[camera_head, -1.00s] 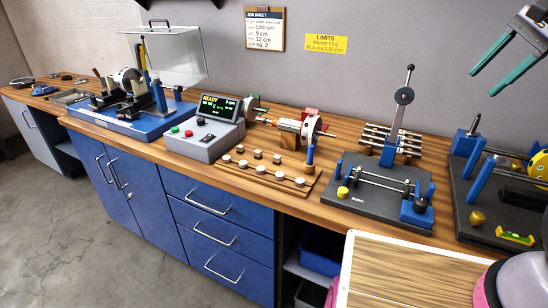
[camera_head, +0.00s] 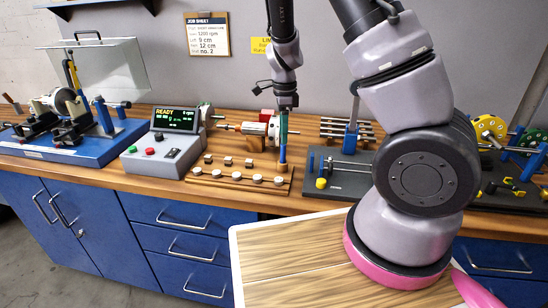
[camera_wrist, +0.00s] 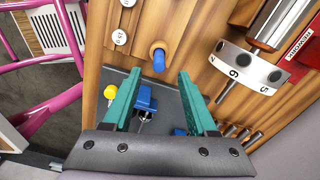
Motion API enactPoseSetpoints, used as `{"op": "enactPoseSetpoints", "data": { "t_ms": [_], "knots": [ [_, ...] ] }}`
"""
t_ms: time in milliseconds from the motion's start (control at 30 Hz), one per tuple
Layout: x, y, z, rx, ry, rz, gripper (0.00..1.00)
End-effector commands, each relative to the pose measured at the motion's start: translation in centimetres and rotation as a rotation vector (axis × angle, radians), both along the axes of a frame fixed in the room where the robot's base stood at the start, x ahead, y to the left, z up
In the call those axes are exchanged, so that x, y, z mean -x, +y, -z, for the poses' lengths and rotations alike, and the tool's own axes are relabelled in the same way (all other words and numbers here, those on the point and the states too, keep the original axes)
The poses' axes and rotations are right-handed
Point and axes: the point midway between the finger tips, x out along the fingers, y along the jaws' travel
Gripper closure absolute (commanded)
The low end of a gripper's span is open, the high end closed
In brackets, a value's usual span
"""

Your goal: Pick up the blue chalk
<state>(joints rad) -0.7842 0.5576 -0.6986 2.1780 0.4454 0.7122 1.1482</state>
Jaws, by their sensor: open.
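The blue chalk (camera_head: 282,154) stands upright in a small round wooden holder (camera_head: 282,168) at the right end of the wooden weight board. In the wrist view the chalk (camera_wrist: 159,62) shows end-on, between and slightly beyond the two teal fingertips. My gripper (camera_head: 283,138) points down right above the chalk, and in the wrist view its jaws (camera_wrist: 160,75) are open with nothing between them. I cannot tell whether the fingertips reach down beside the chalk.
The wooden board (camera_head: 230,184) with several small weights lies left of the chalk. A numbered white rotor disc (camera_wrist: 245,68) is close to the right finger. A dark stand with a yellow knob (camera_wrist: 110,91) lies near the jaws. The grey control box (camera_head: 165,155) stands further left.

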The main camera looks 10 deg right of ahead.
Motion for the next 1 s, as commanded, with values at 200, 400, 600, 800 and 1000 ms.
{"op": "enactPoseSetpoints", "data": {
  "t_ms": [200, 400, 600, 800, 1000],
  "knots": [
    [0.1, -0.1, 2.9, 0.0, 0.002, 0.001, 0.42],
    [0.2, -0.1, 4.7, 0.0, 0.004, 0.002, 0.42],
    [0.2, 0.0, 7.6, 0.0, 0.003, 0.0, 0.42],
    [0.1, 0.1, 8.4, -0.001, 0.001, -0.001, 0.42],
    [0.1, 0.1, 8.4, -0.001, 0.001, -0.001, 0.69]
  ]
}}
